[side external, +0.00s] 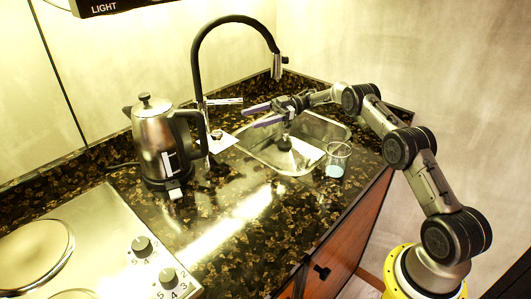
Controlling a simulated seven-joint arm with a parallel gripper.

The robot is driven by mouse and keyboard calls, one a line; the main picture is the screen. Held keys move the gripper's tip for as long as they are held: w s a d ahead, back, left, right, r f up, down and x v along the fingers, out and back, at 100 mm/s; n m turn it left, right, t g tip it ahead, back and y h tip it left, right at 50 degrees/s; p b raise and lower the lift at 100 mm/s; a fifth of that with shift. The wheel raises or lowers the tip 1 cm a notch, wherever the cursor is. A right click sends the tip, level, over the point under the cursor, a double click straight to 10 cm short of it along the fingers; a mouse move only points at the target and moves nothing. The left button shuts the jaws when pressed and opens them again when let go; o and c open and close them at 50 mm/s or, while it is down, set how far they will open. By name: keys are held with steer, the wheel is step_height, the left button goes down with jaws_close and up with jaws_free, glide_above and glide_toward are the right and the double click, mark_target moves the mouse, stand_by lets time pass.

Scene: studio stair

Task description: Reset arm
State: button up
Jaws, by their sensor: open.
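My gripper (262,114) is above the left part of the sink basin (322,128), with its two purple fingers pointing left toward the faucet. The fingers are apart and nothing shows between them. My arm reaches in from the right side, over the right end of the counter.
A black hose faucet (197,75) arches behind the gripper. A steel kettle (155,138) stands left of the sink. A glass (337,160) stands at the sink's front right edge. A stove (85,245) fills the front left. The counter (270,225) in front of the sink is clear.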

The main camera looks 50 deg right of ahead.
steer(key=w+d+r+m+t+h, duration=0.1)
steer(key=w+d+r+t+h, duration=0.4)
steer(key=r, duration=0.3)
steer(key=w+d+r+m+t+h, duration=0.1)
steer(key=w+d+r+t+h, duration=0.1)
steer(key=d+r+t+h, duration=0.45)
steer(key=s+d+r+m+h, duration=0.1)
steer(key=s+r+m+h, duration=1.05)
steer(key=r+m, duration=0.3)
steer(key=s+a+f+g+y, duration=0.2)
steer(key=s+a+f, duration=0.4)
steer(key=s, duration=0.6)
steer(key=s+a+f+g+y, duration=0.2)
steer(key=s+a+f+g, duration=0.3)
steer(key=s+a, duration=0.4)
steer(key=s+a+f+g+y, duration=0.1)
steer(key=s+a+f+g, duration=0.3)
steer(key=s, duration=1.3)
steer(key=a+f, duration=0.3)
steer(key=shift+s+a+y, duration=0.25)
steer(key=shift+a+y, duration=0.1)
steer(key=shift+y, duration=0.05)
